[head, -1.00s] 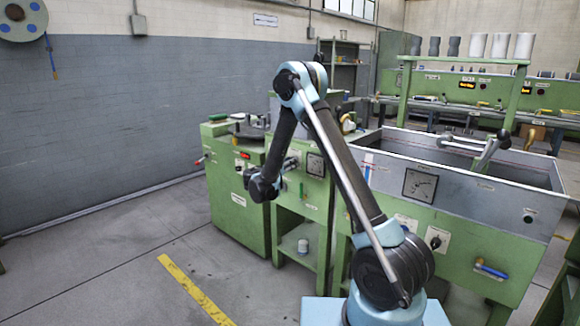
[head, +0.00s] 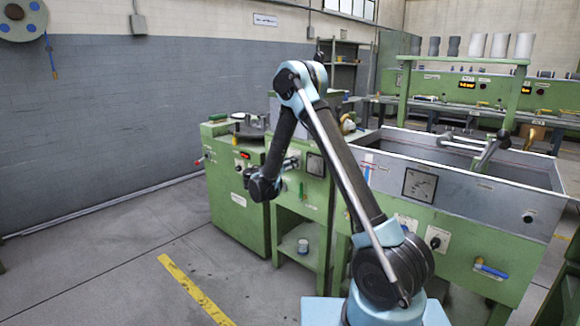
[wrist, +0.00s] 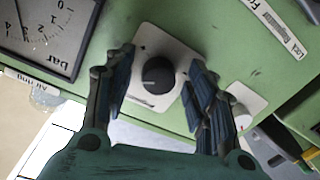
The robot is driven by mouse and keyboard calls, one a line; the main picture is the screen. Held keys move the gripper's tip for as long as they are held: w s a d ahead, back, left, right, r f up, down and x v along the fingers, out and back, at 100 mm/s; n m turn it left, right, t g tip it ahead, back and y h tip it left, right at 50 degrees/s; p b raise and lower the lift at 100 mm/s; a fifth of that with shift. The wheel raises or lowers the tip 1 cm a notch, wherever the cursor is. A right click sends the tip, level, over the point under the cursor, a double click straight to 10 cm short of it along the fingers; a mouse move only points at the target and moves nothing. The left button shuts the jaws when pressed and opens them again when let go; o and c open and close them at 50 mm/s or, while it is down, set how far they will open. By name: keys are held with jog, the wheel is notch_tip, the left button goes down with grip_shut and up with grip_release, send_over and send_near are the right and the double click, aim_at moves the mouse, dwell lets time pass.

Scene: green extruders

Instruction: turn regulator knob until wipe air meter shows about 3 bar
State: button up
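In the wrist view the black round regulator knob (wrist: 157,75) sits on a pale plate on the green panel. My gripper (wrist: 160,68) is open, with one finger on each side of the knob and a visible gap to it on both sides. The meter (wrist: 45,30), marked bar, is partly in view at the upper left, upside down; its needle reading is not clear. In the head view my gripper (head: 291,163) is at the green machine's front, beside a small square meter (head: 315,164). The knob cannot be made out there.
A label strip (wrist: 275,28) and a second pale plate (wrist: 247,103) are right of the knob. In the head view a metal trough (head: 465,190) with a large gauge (head: 419,186) stands right of my arm. The floor at the left is clear.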

jog(key=v, duration=1.2)
jog(key=shift+d, duration=0.1)
